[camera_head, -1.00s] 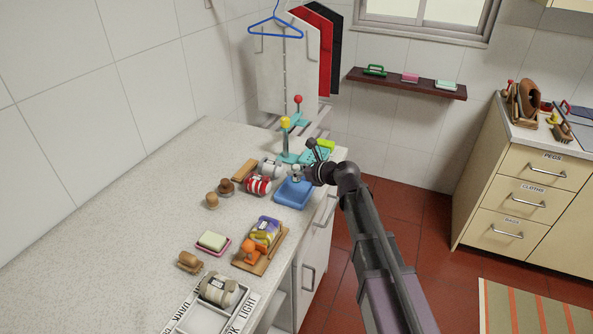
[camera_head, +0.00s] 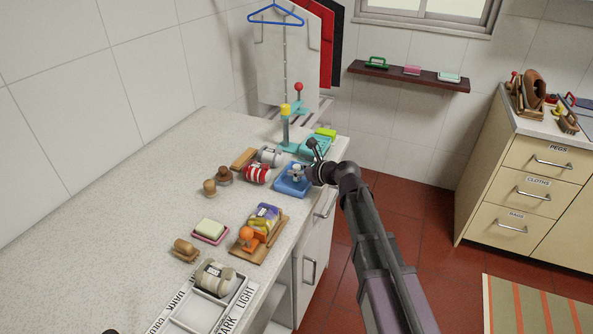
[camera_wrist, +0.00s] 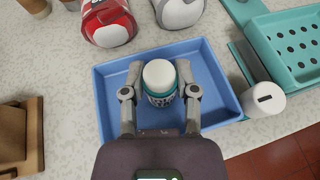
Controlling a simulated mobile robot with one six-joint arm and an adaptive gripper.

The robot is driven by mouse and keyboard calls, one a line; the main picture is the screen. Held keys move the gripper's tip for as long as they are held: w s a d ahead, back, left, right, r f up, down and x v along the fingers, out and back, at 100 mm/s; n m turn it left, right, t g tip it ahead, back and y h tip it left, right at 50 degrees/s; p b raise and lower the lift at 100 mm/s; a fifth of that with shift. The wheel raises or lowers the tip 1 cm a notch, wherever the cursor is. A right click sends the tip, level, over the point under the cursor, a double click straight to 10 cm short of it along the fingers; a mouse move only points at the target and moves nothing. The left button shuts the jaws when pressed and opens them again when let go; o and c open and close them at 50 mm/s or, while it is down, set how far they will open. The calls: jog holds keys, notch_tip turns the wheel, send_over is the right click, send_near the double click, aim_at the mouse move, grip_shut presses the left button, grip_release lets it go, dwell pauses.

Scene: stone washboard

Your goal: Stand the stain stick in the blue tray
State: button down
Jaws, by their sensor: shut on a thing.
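The blue tray (camera_head: 290,190) stands near the counter's right edge in the head view. It also shows in the wrist view (camera_wrist: 215,62). My gripper (camera_wrist: 160,92) is over the tray, its two fingers closed on either side of the stain stick (camera_wrist: 159,76). The stick shows a white round top and a teal, dark-lettered band, seen from above, and looks upright. In the head view, my gripper (camera_head: 304,174) reaches in from the right. The stick's lower end is hidden, so I cannot tell whether it touches the tray floor.
A red-and-white roll (camera_wrist: 107,22) and a grey-white one (camera_wrist: 178,10) lie just beyond the tray. A teal perforated rack (camera_wrist: 290,45) and a white cylinder (camera_wrist: 264,99) are at its right. Wooden pieces (camera_wrist: 20,135) lie at left.

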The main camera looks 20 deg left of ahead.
jog(key=shift+c, duration=1.5)
grip_release()
jog(key=shift+r, duration=0.15)
